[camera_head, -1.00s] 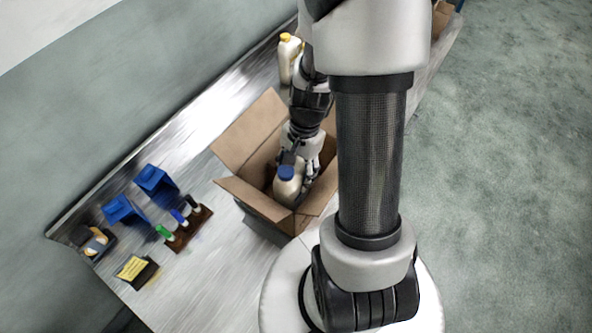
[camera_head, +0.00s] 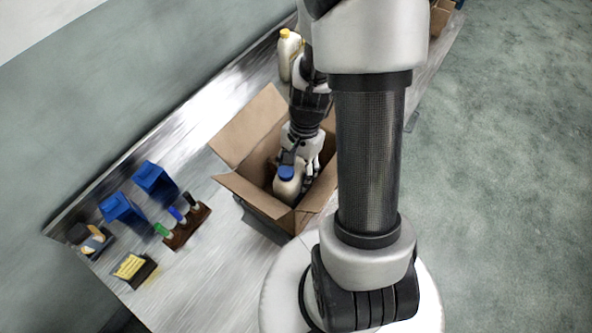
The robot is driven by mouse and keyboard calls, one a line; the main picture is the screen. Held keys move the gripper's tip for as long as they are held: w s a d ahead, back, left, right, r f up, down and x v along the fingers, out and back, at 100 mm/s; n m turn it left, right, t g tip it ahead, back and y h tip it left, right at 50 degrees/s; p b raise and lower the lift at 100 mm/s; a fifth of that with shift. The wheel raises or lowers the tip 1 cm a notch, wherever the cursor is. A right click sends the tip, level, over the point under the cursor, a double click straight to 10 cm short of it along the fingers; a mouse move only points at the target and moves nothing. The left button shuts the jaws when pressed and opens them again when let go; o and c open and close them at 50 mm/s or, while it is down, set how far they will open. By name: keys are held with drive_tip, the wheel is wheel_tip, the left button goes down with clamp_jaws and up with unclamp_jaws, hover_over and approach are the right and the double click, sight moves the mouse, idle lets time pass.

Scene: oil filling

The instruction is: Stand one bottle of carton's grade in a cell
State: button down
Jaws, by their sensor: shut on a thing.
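An open cardboard carton (camera_head: 258,199) stands on the metal bench with its flaps spread. A cream bottle with a blue cap (camera_head: 288,185) is inside the carton's mouth, near the front. My gripper (camera_head: 297,168) reaches down into the carton and is shut on the blue-capped bottle. The bottle looks about upright; its lower part is hidden by the carton wall. The cells and the carton floor cannot be made out. My own arm hides the carton's right side.
A cream bottle with a yellow cap (camera_head: 288,55) stands behind the carton. Blue bins (camera_head: 154,183), a rack of markers (camera_head: 188,228), a yellow note pad (camera_head: 130,267) and a tape dispenser (camera_head: 96,243) are at left. The bench (camera_head: 218,262) is clear near the front.

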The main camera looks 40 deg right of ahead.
sight(301, 161)
drive_tip(key=shift+f+b, duration=4.05)
drive_tip(key=shift+f, duration=0.95)
drive_tip(key=c, duration=0.6)
unclamp_jaws()
drive_tip(key=r, duration=0.4)
drive_tip(key=d+r, duration=0.1)
drive_tip(key=r, duration=0.3)
drive_tip(key=d+r, duration=0.1)
drive_tip(key=r, duration=0.2)
drive_tip(key=shift+w+d+r, duration=0.1)
drive_tip(key=shift+w+r, duration=0.3)
